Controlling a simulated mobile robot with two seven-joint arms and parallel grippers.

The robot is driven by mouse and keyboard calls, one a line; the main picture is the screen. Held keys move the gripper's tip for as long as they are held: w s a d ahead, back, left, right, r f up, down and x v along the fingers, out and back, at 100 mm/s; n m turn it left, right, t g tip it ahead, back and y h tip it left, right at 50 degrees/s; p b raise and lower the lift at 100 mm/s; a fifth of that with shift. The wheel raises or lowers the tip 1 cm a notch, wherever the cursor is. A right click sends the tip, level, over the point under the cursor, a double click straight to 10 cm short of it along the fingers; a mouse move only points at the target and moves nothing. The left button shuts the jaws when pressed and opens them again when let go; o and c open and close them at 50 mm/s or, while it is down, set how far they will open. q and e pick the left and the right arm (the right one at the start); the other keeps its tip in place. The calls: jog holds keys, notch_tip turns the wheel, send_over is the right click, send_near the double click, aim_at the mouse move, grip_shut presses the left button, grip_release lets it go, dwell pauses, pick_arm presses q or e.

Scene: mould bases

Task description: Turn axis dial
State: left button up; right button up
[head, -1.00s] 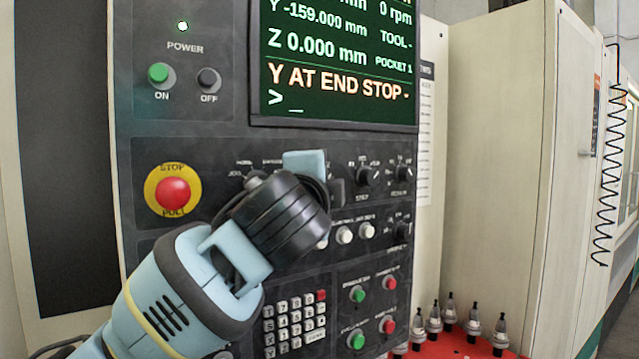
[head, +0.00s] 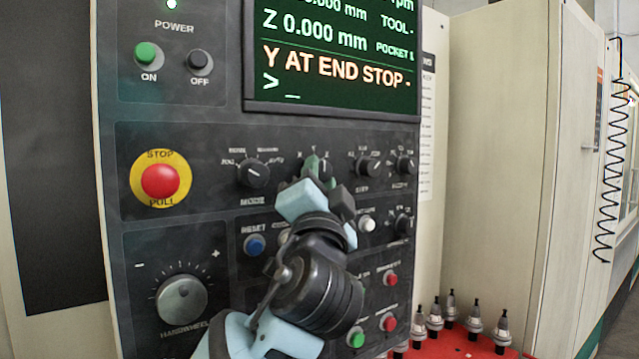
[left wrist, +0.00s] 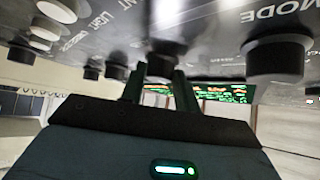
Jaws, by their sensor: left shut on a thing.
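The axis dial (head: 325,172) is a dark knob in the row below the screen, right of the mode dial (head: 253,174). My left gripper (head: 314,168) is at this knob, its fingers on either side and shut on it. The gripper hides much of the dial, so its pointer is hard to read. In the left wrist view the dial (left wrist: 160,65) sits between the two dark fingers, against the panel face. My right gripper is not in view.
The screen (head: 335,60) reads "Y AT END STOP". A red stop button (head: 160,181) and the handwheel (head: 182,301) are at the left. Step dials (head: 368,167) sit close on the right. Several tool holders (head: 451,308) stand on a red surface at lower right.

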pick_arm(q)
jog(key=shift+n, duration=0.3)
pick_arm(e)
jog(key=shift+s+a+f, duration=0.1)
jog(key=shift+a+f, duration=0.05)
pick_arm(q)
jog(key=o, duration=1)
jog(key=shift+s+f, duration=0.35)
jog(key=b+v, duration=0.1)
jog(key=v, duration=0.5)
jog(key=shift+s+f, duration=0.15)
jog(key=shift+s, duration=0.25)
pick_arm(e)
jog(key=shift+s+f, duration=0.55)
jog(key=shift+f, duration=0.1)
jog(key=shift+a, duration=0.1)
